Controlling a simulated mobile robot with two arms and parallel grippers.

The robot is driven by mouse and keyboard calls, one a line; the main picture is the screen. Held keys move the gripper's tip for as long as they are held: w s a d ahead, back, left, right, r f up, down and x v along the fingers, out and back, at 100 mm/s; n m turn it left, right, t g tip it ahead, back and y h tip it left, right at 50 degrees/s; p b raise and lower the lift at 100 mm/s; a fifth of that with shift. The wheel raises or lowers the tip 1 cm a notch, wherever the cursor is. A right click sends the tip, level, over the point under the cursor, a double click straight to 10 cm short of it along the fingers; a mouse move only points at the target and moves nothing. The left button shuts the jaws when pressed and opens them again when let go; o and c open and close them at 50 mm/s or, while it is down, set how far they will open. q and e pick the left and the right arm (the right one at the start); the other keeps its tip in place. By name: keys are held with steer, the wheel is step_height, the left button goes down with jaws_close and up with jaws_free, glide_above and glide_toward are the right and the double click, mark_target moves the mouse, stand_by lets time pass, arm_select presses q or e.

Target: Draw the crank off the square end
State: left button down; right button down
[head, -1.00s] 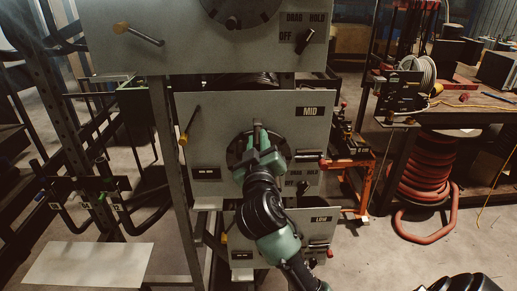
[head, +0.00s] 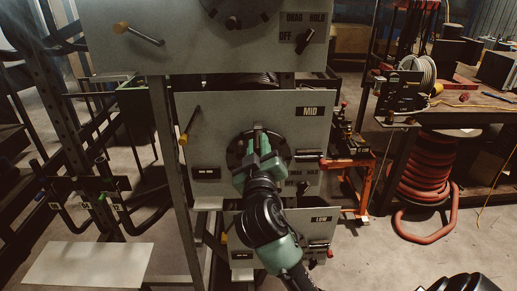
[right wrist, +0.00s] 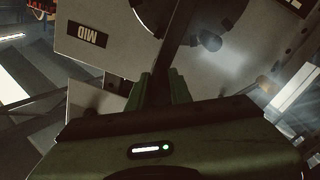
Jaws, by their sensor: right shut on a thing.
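My right gripper (head: 263,143) is in front of the dark round disc (head: 238,150) on the panel marked MID (head: 230,108). Its green fingers are shut on a dark bar (right wrist: 179,42), which runs up from between them across the disc in the right wrist view. I cannot tell whether this bar is the crank; no square end can be made out, and the fingers hide part of the disc's middle. A rod with a yellow grip (head: 183,138) hangs at the panel's left, apart from my gripper.
The upper panel (head: 120,56) carries a similar yellow-gripped rod (head: 140,34) and a DRAG HOLD switch (head: 305,40). A panel marked LOW (head: 320,219) is below. A workbench (head: 450,118) with a red hose coil (head: 425,180) stands at the right.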

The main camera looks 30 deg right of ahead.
mark_target(259, 150)
steer(key=shift+s+a, duration=0.2)
steer(key=shift+s+a+r, duration=0.1)
steer(key=shift+s+a, duration=0.15)
steer(key=shift+s, duration=0.2)
steer(key=shift+s+a, duration=0.2)
steer(key=shift+s, duration=0.1)
steer(key=shift+v, duration=1.45)
steer(key=shift+s+r, duration=0.15)
